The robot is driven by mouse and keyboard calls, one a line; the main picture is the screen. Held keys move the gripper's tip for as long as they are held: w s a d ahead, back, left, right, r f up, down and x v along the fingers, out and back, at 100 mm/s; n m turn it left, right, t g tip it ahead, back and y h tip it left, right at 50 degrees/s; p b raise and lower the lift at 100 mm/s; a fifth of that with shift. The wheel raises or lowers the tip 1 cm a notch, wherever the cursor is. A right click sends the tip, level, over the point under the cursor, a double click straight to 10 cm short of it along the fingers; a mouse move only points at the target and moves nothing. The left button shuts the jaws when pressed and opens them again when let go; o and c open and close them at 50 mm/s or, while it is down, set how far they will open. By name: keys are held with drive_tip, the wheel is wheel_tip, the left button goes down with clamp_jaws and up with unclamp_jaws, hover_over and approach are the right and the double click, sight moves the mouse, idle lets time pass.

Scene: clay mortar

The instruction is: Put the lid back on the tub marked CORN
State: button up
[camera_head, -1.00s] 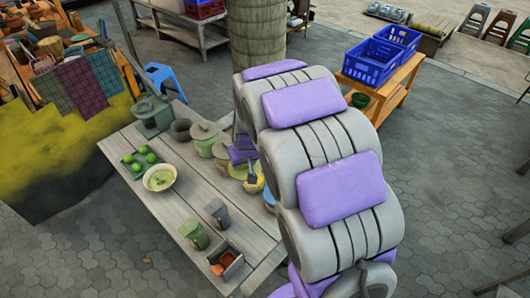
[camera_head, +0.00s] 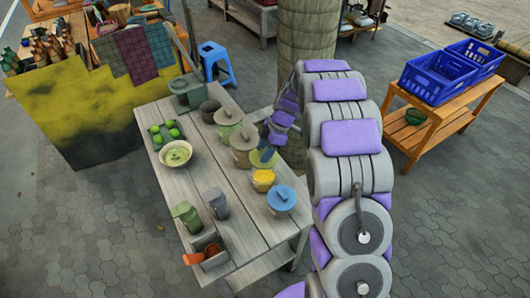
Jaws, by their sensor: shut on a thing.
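An open tub with yellow contents (camera_head: 263,181) stands on the right side of the grey plank table. No marking such as CORN is legible on any tub. My gripper (camera_head: 268,150) is above and just behind this tub. It is shut on an olive-green lid (camera_head: 261,160), which appears held clear of the tub's rim. The gripper partly hides the lid, and I cannot tell the exact gap. A tub with a beige lid (camera_head: 243,138) stands behind left, a green lidded tub (camera_head: 228,118) farther back, and a blue lidded tub (camera_head: 282,199) in front right.
The table (camera_head: 190,180) also holds a bowl (camera_head: 176,153), a tray of limes (camera_head: 156,141), a dark pot (camera_head: 209,111), two small canisters and a box with orange contents (camera_head: 208,257). A wooden stand with blue crates (camera_head: 440,78) is at right.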

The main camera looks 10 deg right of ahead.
drive_tip(key=shift+w+d+f+n+g, duration=0.15)
drive_tip(key=shift+n+g, duration=0.1)
drive_tip(key=shift+n, duration=0.35)
drive_tip(key=shift+s+d+f+n+g, duration=0.15)
drive_tip(key=shift+n+g, duration=0.1)
drive_tip(key=shift+n, duration=0.35)
drive_tip(key=shift+w+a+n, duration=0.1)
drive_tip(key=shift+n, duration=0.2)
drive_tip(key=shift+a+f, duration=0.1)
drive_tip(key=shift+a, duration=0.25)
drive_tip(key=shift+a+f, duration=0.1)
drive_tip(key=shift+f, duration=0.3)
drive_tip(key=shift+d+f, duration=0.2)
drive_tip(key=shift+f, duration=0.5)
drive_tip(key=shift+d+f, duration=0.2)
drive_tip(key=shift+f, duration=0.5)
drive_tip(key=x, duration=0.1)
drive_tip(key=b+x, duration=0.1)
drive_tip(key=shift+w+d+f, duration=0.1)
drive_tip(key=shift+d+f, duration=0.05)
drive_tip(key=shift+f, duration=0.3)
drive_tip(key=shift+d, duration=0.15)
drive_tip(key=shift+r+b, duration=0.15)
drive_tip(key=shift+b, duration=0.7)
